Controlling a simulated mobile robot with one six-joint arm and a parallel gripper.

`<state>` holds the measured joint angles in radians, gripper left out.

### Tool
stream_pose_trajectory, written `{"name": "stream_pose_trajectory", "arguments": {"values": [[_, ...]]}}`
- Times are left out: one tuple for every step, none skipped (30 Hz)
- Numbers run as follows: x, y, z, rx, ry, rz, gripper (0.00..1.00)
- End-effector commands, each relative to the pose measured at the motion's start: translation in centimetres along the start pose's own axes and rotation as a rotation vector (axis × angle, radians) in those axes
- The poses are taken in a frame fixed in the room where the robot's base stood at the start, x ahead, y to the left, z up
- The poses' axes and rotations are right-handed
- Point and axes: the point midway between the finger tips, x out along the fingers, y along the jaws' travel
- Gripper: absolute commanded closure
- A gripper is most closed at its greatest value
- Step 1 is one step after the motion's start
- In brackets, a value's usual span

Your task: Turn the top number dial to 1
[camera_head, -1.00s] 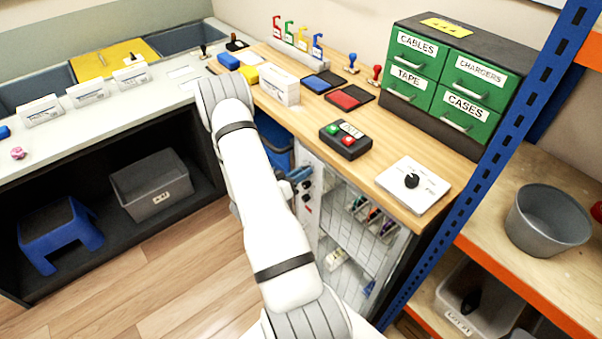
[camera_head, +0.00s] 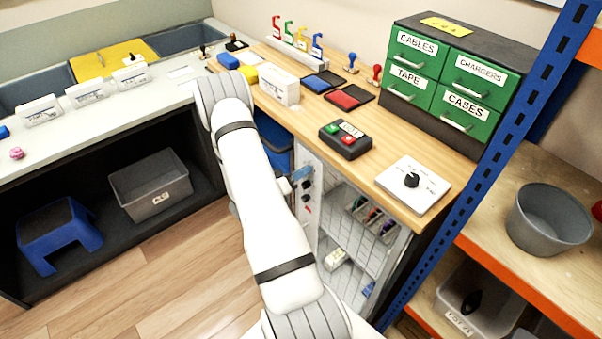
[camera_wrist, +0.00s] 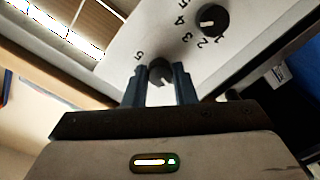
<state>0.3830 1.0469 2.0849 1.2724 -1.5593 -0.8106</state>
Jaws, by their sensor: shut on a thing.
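A pale panel (camera_wrist: 120,58) with dark round dials fills the upper part of the wrist view. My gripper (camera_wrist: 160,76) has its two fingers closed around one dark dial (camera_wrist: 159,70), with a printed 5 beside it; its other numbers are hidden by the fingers. A second dial (camera_wrist: 211,18) with a white pointer mark sits apart to the upper right, with numbers around it. I cannot tell which dial is the top one, nor where the held dial points.
A wire-fronted cabinet (camera_head: 350,235) is right of the panel, under the wooden counter (camera_head: 385,155). A white plate with a black knob (camera_head: 412,181) and a button box (camera_head: 345,139) lie on the counter. A blue rack post (camera_head: 480,150) stands at the right.

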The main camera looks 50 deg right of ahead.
Motion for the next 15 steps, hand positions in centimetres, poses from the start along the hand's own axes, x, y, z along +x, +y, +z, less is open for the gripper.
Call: {"name": "stream_pose_trajectory", "arguments": {"values": [[-0.02,-0.03,-0.03,0.0,0.001,-0.001,0.99],[-0.02,-0.03,-0.03,0.0,0.001,-0.001,0.75],[-0.03,-0.03,-0.03,0.0,0.001,-0.001,0.72],[-0.03,-0.03,-0.03,0.0,0.001,-0.001,0.69],[-0.03,-0.03,-0.03,0.0,0.001,-0.001,0.67],[-0.02,-0.03,-0.02,0.0,0.001,-0.001,0.64],[-0.02,-0.03,-0.02,0.0,0.001,-0.001,0.61],[-0.02,-0.03,-0.02,0.0,0.001,-0.001,0.59],[-0.02,-0.03,-0.02,0.0,0.001,-0.001,0.55],[-0.02,-0.03,-0.02,0.001,0.001,-0.001,0.54],[-0.02,-0.03,-0.02,0.001,0.001,-0.001,0.54],[-0.02,-0.02,-0.02,0.001,0.001,0.0,0.54],[-0.02,-0.03,-0.01,0.001,0.001,0.0,0.54],[-0.02,-0.02,-0.01,0.001,0.001,0.0,0.54],[-0.02,-0.02,-0.01,0.001,0.001,0.0,0.54]]}}
